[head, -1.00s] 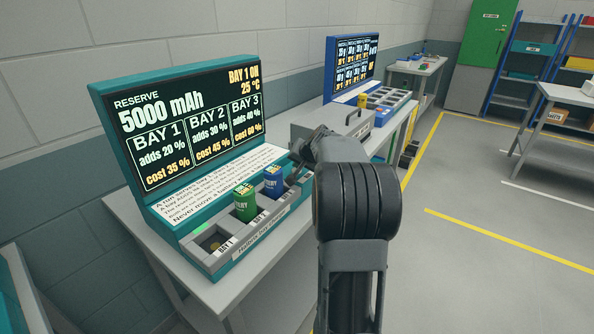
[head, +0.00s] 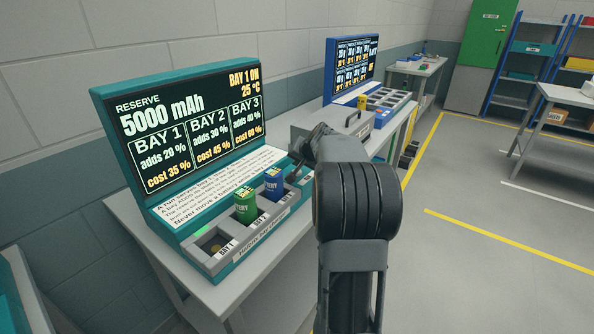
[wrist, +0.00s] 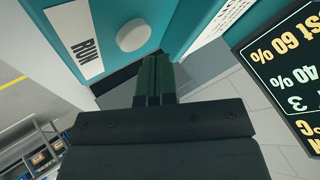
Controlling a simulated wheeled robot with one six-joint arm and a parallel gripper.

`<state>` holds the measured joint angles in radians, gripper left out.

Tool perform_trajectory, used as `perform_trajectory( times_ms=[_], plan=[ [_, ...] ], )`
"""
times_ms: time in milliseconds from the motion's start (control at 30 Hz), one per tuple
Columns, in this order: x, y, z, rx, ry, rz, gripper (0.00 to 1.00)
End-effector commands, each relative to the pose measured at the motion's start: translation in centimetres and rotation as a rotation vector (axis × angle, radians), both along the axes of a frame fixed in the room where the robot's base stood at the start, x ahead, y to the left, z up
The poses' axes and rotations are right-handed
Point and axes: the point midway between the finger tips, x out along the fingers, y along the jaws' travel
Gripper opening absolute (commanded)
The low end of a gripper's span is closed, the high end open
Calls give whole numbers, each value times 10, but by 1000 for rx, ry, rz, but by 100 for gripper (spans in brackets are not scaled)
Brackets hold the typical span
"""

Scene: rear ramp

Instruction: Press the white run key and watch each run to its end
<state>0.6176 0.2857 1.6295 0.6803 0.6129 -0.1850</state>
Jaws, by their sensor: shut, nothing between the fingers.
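The white round run key (wrist: 134,37) shows in the wrist view beside the RUN label (wrist: 80,45). My gripper (wrist: 155,62) is shut and empty, its fingertips close to the key; I cannot tell whether they touch. In the head view my arm hides the key. The teal charger's screen (head: 185,125) reads reserve 5000 mAh and BAY 1 ON, 25 °C. A green battery (head: 244,205) stands in the middle bay and a blue battery (head: 273,184) in the bay farther right. The front bay, BAY 1 (head: 214,244), holds no battery; a green light (head: 201,231) shows beside it.
A grey case (head: 335,128) stands on the bench behind my gripper. A blue station with a screen (head: 350,68) and slotted tray (head: 385,103) stands beyond. The floor to the right is open, with yellow lines.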

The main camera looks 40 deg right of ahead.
Motion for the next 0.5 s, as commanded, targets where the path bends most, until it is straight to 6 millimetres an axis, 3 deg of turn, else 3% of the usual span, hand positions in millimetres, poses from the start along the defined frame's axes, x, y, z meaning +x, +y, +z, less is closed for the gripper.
perform_trajectory(
  times_ms=[267, 500],
  plan=[
    [0, 0, 1, -1, -1, 0, 0],
    [0, 0, 17, -2, -1, 0, 0]
  ],
)
